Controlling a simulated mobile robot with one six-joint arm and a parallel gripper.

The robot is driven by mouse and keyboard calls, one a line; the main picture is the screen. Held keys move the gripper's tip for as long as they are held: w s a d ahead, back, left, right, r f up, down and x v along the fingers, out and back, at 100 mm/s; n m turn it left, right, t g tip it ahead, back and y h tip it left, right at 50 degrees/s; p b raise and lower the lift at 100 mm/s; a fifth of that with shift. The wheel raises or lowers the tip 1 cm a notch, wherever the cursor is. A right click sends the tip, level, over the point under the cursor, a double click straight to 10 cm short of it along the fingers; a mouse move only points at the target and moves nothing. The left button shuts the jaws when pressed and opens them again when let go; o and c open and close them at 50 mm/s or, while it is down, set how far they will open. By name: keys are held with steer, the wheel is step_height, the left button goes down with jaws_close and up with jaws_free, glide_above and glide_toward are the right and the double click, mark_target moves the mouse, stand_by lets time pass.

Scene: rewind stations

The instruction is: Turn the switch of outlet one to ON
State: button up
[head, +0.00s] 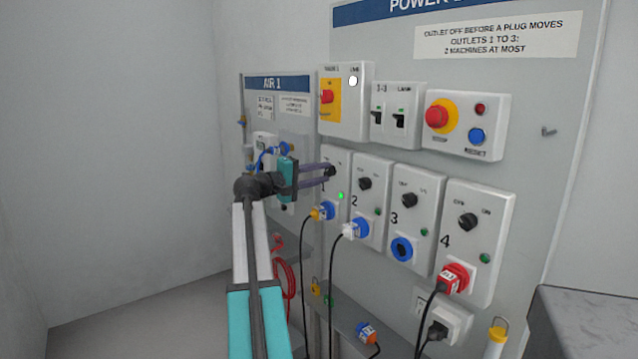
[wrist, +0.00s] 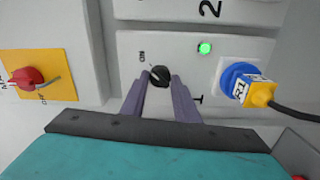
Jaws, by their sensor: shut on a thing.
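The switch of outlet one is a black round knob (head: 329,171) at the top of the leftmost grey outlet box (head: 335,159) on the power panel. My gripper (head: 326,172) is shut on this knob, its two fingers on either side. In the wrist view, which is turned sideways, the knob (wrist: 159,76) sits between the fingertips (wrist: 160,84). Its pale mark appears to point toward the ON label (wrist: 142,57). The OFF label is hidden. The green lamp (head: 341,196) of outlet one is brightly lit; it also shows in the wrist view (wrist: 204,48).
A yellow plug (head: 318,213) with a black cable sits in outlet one's blue socket. Outlets two (head: 371,199), three (head: 411,216) and four (head: 477,240) stand to the right. A red main switch (head: 327,97) is above. The air panel (head: 279,83) is left, behind my arm.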

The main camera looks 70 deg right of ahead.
steer(key=shift+o, duration=0.2)
steer(key=shift+d+r+m+b, duration=0.15)
steer(key=shift+m+b, duration=0.25)
steer(key=shift+m, duration=0.1)
steer(key=o, duration=1)
steer(key=shift+a, duration=0.2)
